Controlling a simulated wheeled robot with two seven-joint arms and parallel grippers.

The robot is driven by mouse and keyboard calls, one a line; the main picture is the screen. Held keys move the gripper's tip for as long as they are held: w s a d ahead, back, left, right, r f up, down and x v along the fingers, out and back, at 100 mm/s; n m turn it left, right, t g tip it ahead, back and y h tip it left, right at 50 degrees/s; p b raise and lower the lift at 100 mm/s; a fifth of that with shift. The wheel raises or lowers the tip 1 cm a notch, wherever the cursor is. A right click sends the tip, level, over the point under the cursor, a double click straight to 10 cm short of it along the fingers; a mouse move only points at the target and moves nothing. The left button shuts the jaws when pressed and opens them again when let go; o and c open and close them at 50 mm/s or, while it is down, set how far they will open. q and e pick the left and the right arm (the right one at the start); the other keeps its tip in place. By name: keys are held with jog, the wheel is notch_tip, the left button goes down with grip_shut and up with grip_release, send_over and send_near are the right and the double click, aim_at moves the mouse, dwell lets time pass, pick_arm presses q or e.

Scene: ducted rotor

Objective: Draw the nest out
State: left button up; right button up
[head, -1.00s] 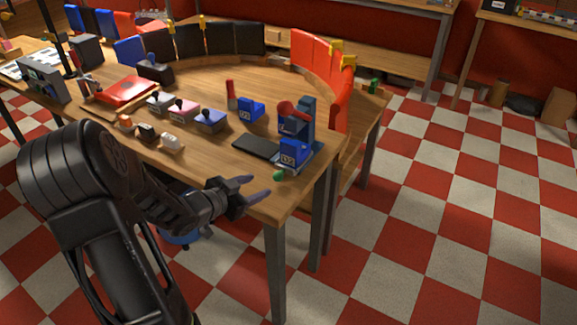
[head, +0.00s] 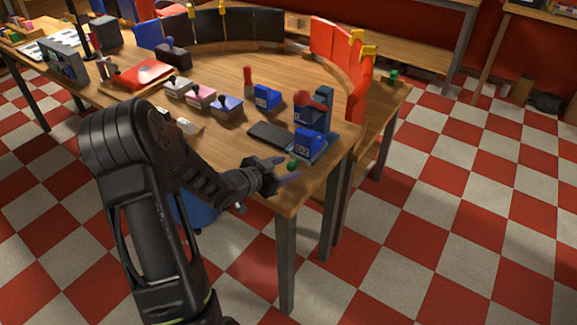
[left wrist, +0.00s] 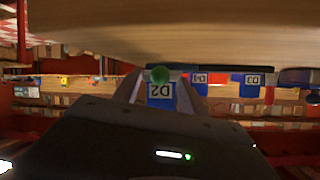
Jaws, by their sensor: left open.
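A press-like fixture (head: 327,122) with a dark blue upright and a red lever stands at the table's near right corner. A blue block (head: 308,141) labelled D2 sits low in it; this block (left wrist: 161,93) also shows upside down in the left wrist view. A green knob (head: 293,165) sticks out at the fixture's front, and I see it (left wrist: 160,74) between my fingers in the left wrist view. My left gripper (head: 287,170) is open, with its fingertips around or just short of the knob; I cannot tell if they touch it. My right gripper is not in view.
A flat black plate (head: 270,134) lies left of the fixture. Another blue block (head: 267,98), a red-topped piece (head: 248,82) and several small boxes with black knobs stand farther left. Curved red panels (head: 358,85) rise behind. The table's front edge runs just under my gripper.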

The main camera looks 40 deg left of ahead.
pick_arm(q)
jog(key=shift+x, duration=0.8)
grip_shut()
dwell(0.9)
